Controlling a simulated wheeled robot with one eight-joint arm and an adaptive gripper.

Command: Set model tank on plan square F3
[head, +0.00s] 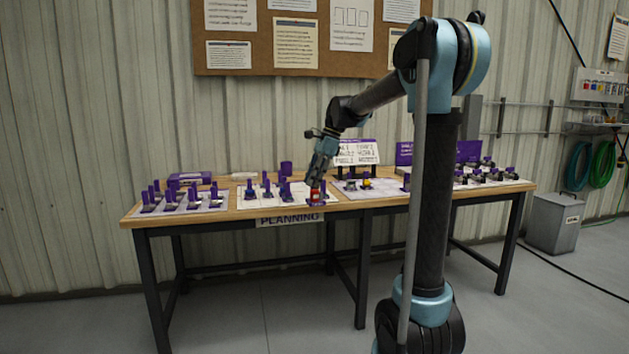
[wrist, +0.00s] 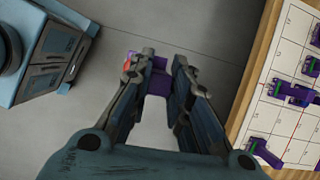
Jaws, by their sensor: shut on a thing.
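My gripper (head: 318,182) is at the front edge of the table in the head view. It is shut on a small purple-and-red piece (head: 315,197), which I take to be the model tank. In the wrist view the piece (wrist: 158,82) shows purple between the fingers (wrist: 160,85), with grey floor behind it. Its far side is hidden. A white gridded plan sheet (wrist: 278,88) lies to the right in the wrist view, apart from the held piece, with purple models on it. The square labels are too small to read, so I cannot tell which is F3.
The wooden table (head: 345,205) carries several sheets with small purple models (head: 285,190). A "PLANNING" sign (head: 289,219) hangs on its front edge. A white lettered board (head: 357,152) stands at the back. A grey bin (head: 553,222) is on the floor at right.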

